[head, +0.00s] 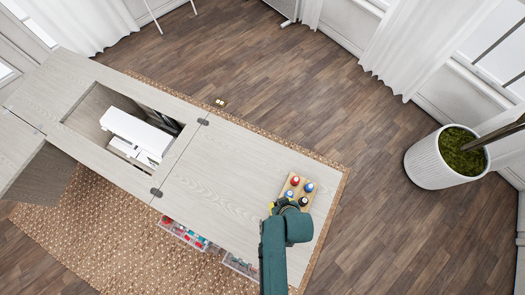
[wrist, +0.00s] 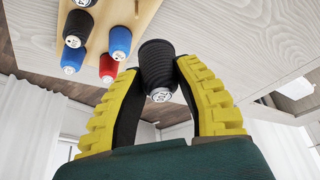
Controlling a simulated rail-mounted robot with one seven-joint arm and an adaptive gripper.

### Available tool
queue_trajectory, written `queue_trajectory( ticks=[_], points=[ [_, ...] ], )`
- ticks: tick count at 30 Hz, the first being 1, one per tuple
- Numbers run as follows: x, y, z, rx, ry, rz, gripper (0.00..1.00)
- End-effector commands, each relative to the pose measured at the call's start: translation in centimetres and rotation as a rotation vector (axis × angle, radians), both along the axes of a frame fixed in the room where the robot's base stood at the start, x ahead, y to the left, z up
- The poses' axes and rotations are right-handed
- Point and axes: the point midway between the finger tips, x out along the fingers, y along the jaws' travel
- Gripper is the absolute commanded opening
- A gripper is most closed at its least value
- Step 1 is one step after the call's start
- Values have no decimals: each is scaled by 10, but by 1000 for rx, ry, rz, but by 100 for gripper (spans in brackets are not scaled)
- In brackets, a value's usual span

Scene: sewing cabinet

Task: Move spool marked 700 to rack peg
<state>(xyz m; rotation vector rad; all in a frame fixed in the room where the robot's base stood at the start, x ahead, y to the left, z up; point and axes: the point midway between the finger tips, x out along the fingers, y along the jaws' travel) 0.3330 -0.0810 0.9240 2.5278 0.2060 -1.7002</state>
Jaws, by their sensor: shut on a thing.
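My gripper (wrist: 160,75) is shut on a black spool (wrist: 158,62), with a yellow-padded finger on each side of it. The spool's white end label faces the wrist camera; its marking is too small to read surely. The wooden rack (wrist: 140,14) shows beside it in the wrist view, carrying black, blue and red spools. In the head view the rack (head: 306,180) lies on the cabinet top, and my gripper (head: 280,204) is at its lower left edge. My arm hides the held spool there. I cannot tell whether the held spool touches anything.
The pale cabinet top (head: 220,165) is clear left of the rack. A white sewing machine (head: 137,130) sits in the cabinet opening. Open drawers with coloured items (head: 185,235) stick out below the front edge. A potted plant (head: 435,165) stands apart at right.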

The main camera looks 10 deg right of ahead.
Motion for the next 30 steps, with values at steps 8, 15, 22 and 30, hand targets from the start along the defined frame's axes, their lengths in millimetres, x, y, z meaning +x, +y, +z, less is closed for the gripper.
queue_trajectory(
  ticks=[8, 15, 22, 30],
  points=[
    [-1, -11, -2, 1, 2, -34, 13],
    [-1, -11, -35, 0, 1, -33, 13],
    [0, -11, -38, -1, 1, -34, 13],
    [-1, -11, -47, 0, 1, -33, 13]
  ],
)
